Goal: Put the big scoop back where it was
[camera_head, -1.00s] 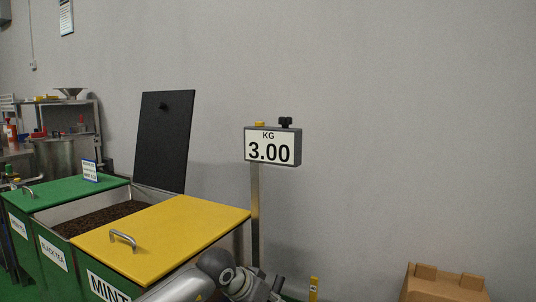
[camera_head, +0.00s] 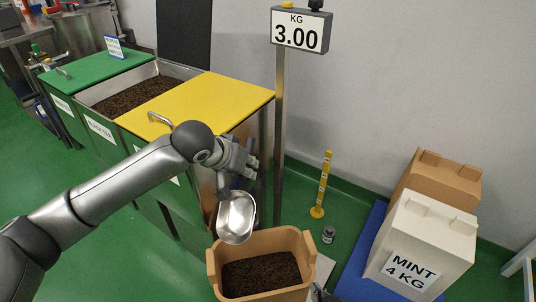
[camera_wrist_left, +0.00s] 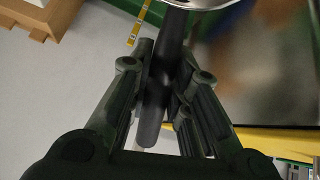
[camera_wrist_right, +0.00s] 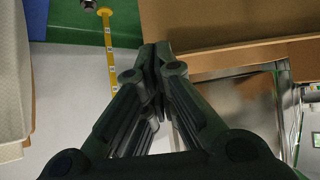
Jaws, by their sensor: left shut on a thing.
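The big scoop (camera_head: 236,217) is a shiny metal scoop, hanging above the back-left part of the tan tub (camera_head: 212,262). My left gripper (camera_head: 238,165) is shut on its handle. In the left wrist view, the dark handle (camera_wrist_left: 157,100) lies between the fingers of my left gripper (camera_wrist_left: 165,70), with only the edge of the metal bowl (camera_wrist_left: 200,3) showing. In the right wrist view, my right gripper (camera_wrist_right: 155,60) has its fingers together with nothing seen between them, close to the tan tub wall (camera_wrist_right: 220,25).
The tub holds dark tea (camera_head: 262,274) beneath a scale display (camera_head: 300,30) reading 3.00. The open black tea bin (camera_head: 130,95) stands between a green lid (camera_head: 95,68) and a yellow lid (camera_head: 215,100). A white MINT 4 KG box (camera_head: 425,240) and a yellow post (camera_head: 322,185) stand right.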

